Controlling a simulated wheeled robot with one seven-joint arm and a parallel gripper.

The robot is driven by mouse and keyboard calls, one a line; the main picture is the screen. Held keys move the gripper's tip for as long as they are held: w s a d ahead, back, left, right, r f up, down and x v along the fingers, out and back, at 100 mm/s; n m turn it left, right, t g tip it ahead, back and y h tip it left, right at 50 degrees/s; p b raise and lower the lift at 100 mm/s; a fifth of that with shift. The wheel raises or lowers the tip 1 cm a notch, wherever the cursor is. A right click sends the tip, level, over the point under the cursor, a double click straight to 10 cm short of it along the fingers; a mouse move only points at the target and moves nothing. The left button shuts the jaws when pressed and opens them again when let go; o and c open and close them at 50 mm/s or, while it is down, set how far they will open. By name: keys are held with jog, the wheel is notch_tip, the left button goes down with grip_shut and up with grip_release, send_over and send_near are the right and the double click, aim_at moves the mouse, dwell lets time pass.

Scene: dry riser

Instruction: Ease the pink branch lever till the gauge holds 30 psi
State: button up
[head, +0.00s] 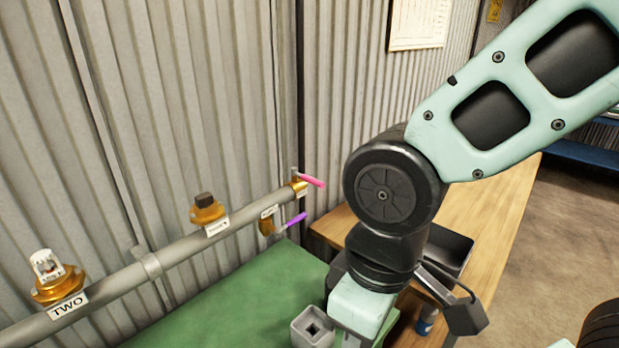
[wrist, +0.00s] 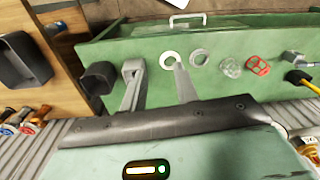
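The pink branch lever (head: 312,180) sticks out to the right from the brass fitting at the far end of the grey pipe (head: 190,245). The pink lever does not show in the wrist view. No gauge face can be read; a white-topped brass fitting (head: 47,268) stands on the pipe by the label TWO.
A purple lever (head: 295,220) sits just below the pink one. The green bench (head: 235,310) lies under the pipe. In the wrist view it holds a white ring (wrist: 168,60) and a red handwheel (wrist: 257,65). A wooden table (head: 500,215) with a dark bin (head: 450,248) stands right.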

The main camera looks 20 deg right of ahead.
jog(key=w+f+t+y+p, duration=0.2)
jog(key=w+f+t, duration=0.15)
jog(key=w, duration=0.95)
jog(key=t+y+p, duration=0.4)
jog(key=t+y, duration=0.2)
jog(key=t, duration=0.6)
send_near(304, 178)
jog(key=p+x, duration=0.4)
jog(key=x, duration=0.1)
jog(key=p+x, duration=0.2)
jog(key=shift+w+d+f+p, duration=0.1)
jog(key=shift+w+d+p, duration=0.05)
jog(key=shift+w+p, duration=0.25)
jog(key=shift+w+a+f, duration=0.15)
jog(key=shift+w+a, duration=0.2)
jog(key=shift+w, duration=0.25)
jog(key=shift+c, duration=0.3)
grip_shut()
